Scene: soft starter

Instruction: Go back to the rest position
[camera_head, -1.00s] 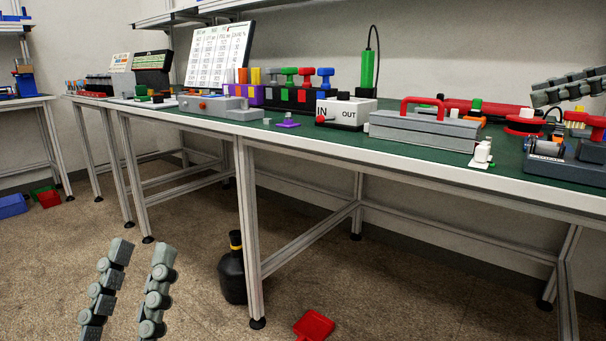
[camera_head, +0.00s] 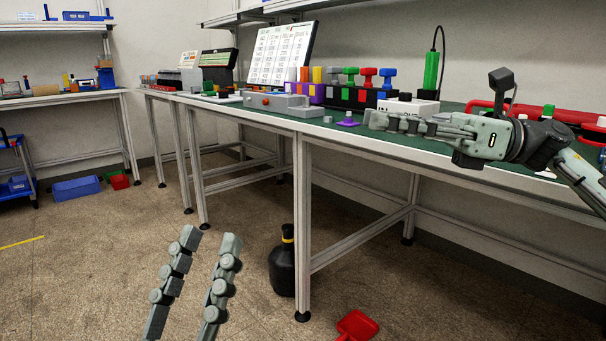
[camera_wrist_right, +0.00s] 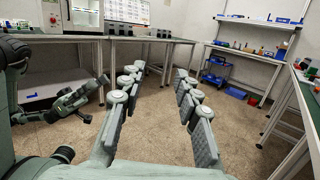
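My left gripper (camera_head: 211,241) is low in the head view, above the floor and in front of the bench. Its two grey fingers point up, are spread apart and hold nothing. My right gripper (camera_head: 378,121) points left at the bench's front edge in the head view, seen nearly side-on. In the right wrist view its fingers (camera_wrist_right: 157,75) are wide apart with only floor and distant furniture between them.
The green-topped bench (camera_head: 385,141) carries several devices, among them a grey box (camera_head: 278,104). A black bottle (camera_head: 283,268) and a red scoop-like item (camera_head: 357,326) are on the floor. Blue bins (camera_head: 77,189) lie further left. The floor at left is mostly clear.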

